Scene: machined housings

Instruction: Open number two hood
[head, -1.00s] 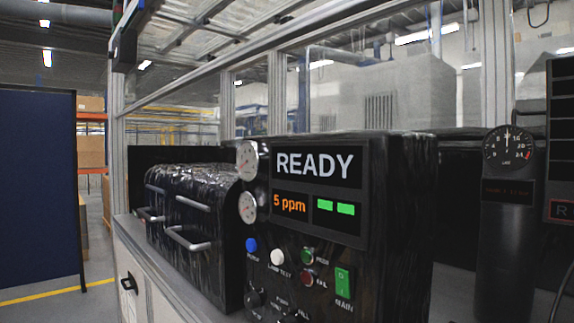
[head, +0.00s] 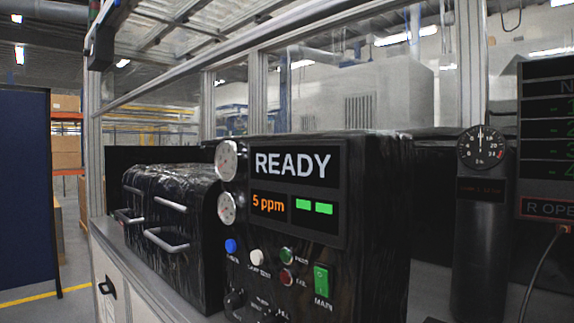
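Two black glossy hoods with silver bar handles stand side by side on the bench, left of the control box. The nearer hood (head: 190,217) has a handle (head: 166,240) low on its front. The farther hood (head: 135,190) has a handle (head: 128,217) and is partly hidden by the nearer one. Both look closed. I see no number on either, so I cannot tell which is number two. Neither of my grippers is in view.
A black control box (head: 370,250) reads READY and 5 ppm, with gauges, buttons and a green switch. A dark cylinder with a dial (head: 481,148) and a screen (head: 545,140) stand at right. A dark blue panel (head: 24,190) stands left, with floor beside it.

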